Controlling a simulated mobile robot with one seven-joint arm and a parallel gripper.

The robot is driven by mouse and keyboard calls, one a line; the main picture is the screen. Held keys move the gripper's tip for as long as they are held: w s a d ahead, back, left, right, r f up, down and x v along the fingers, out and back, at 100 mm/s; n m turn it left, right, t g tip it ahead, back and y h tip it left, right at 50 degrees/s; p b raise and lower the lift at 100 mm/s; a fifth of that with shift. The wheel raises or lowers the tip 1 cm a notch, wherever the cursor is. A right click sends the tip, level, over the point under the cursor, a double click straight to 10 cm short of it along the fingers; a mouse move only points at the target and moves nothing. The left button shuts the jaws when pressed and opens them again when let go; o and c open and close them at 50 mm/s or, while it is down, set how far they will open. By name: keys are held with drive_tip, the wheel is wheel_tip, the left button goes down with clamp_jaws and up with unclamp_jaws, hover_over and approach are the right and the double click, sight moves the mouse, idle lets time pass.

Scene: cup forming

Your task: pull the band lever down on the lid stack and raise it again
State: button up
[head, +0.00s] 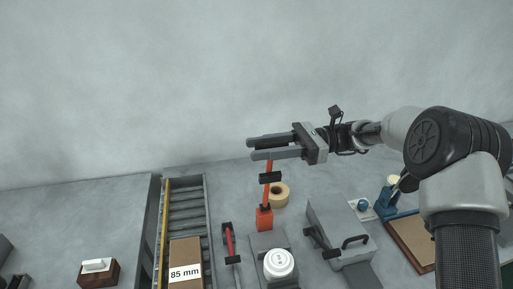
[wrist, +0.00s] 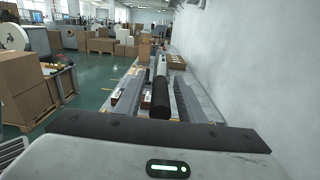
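The band lever (head: 268,192) is a red upright arm with a black block on it, rising from an orange base (head: 264,218) on the bench. Its top passes behind the lower finger of my gripper (head: 251,149). My gripper is open, its fingers pointing left at the lever's upper end. In the wrist view a black cylinder (wrist: 160,98), apparently the lever's grip, lies between the two fingers (wrist: 157,98) with gaps on both sides. The white round lid stack (head: 279,262) stands in front of the lever base. Contact with the lever cannot be told.
A tape roll (head: 279,194) lies behind the lever base. A grey box machine with black handles (head: 340,235) stands right, a red-handled tool (head: 230,243) left. A roller conveyor (head: 187,212) carries a carton marked 85 mm (head: 185,258). The wall is behind.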

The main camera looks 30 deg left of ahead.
drive_tip(key=shift+s+a, duration=0.4)
drive_tip(key=shift+a, duration=0.1)
clamp_jaws()
drive_tip(key=shift+s, duration=0.1)
